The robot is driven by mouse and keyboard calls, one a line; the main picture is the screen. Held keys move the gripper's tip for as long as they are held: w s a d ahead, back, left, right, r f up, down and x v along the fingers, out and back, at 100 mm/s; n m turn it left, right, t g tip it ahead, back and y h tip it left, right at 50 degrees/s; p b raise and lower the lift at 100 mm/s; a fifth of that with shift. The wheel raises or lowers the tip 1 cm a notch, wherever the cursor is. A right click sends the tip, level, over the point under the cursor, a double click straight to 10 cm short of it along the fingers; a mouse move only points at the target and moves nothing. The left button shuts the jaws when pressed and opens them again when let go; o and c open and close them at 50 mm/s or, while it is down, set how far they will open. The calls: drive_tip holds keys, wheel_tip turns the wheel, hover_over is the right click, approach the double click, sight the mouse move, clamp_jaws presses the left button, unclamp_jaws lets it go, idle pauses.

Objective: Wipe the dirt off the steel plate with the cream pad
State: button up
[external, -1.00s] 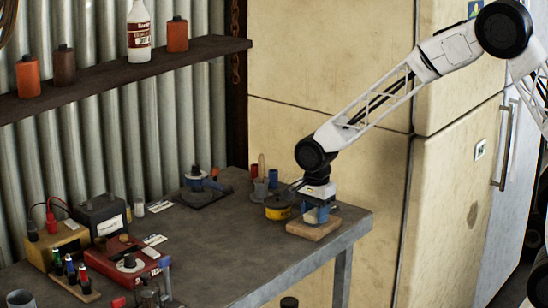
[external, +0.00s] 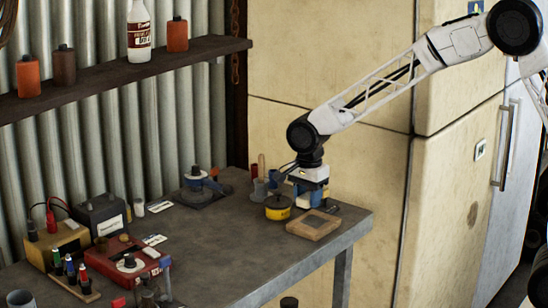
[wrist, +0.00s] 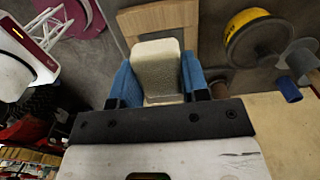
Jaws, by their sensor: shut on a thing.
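The steel plate (external: 316,221) is a small dark grey square set in a wooden board (external: 299,228) near the bench's front right corner. I cannot make out whether dirt is on it. My gripper (external: 308,193) is just above and behind the board, pointing down. In the wrist view, the blue fingers of my gripper (wrist: 156,80) are shut on the cream pad (wrist: 157,60), one on each side. The pad cannot be made out in the external view.
A yellow tin (external: 277,213) stands close left of the board; it also shows in the wrist view (wrist: 255,38). Grey and blue cylinders stand behind it. A red instrument (external: 130,262) and a battery box sit at left. The bench middle is clear.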

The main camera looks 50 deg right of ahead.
drive_tip(key=shift+r, duration=1)
